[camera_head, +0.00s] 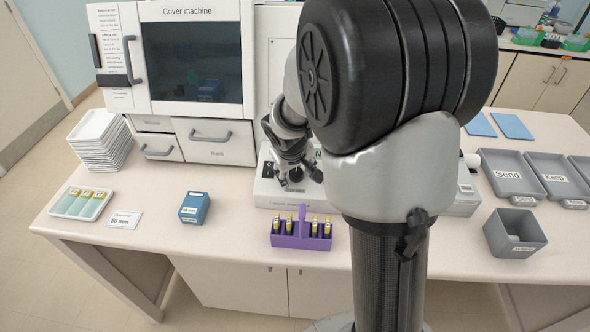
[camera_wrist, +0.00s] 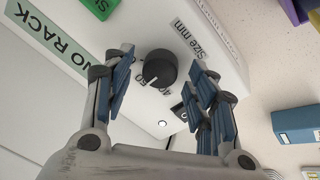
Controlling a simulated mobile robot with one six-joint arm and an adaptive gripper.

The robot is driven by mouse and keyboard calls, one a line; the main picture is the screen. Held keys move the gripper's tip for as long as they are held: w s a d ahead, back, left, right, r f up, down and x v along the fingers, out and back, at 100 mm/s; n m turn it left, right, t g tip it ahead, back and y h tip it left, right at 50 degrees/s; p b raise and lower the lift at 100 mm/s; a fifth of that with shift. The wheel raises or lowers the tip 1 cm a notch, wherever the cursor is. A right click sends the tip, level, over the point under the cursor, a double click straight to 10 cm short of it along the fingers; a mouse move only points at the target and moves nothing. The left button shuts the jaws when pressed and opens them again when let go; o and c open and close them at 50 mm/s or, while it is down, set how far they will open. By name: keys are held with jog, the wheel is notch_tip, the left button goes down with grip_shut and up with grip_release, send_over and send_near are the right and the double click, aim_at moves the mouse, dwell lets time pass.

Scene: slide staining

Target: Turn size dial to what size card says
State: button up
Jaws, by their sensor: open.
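The size dial (camera_wrist: 161,66) is a round black knob on a white panel, beside the label "Size mm" (camera_wrist: 188,39). In the head view my gripper (camera_head: 297,178) is at the white control box (camera_head: 265,190), hiding the dial. The size card (camera_head: 124,219) lies at the left front and appears to read "50 mm".
A purple rack (camera_head: 300,240) with several slides stands before the control box. A blue box (camera_head: 195,208) and a slide tray (camera_head: 82,203) are to its left. The Cover machine (camera_head: 192,55) stands behind. Grey trays (camera_head: 510,175) are at right. A "NO RACK" sign (camera_wrist: 47,38) shows near the dial.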

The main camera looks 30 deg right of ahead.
jog(key=v, duration=1.2)
jog(key=s+a+r+y, duration=0.1)
jog(key=s+a, duration=0.4)
jog(key=s, duration=0.6)
jog(key=s+a+r+y, duration=0.2)
jog(key=s+a, duration=0.4)
jog(key=s, duration=0.4)
jog(key=shift+s+t, duration=0.3)
jog(key=shift+s, duration=0.1)
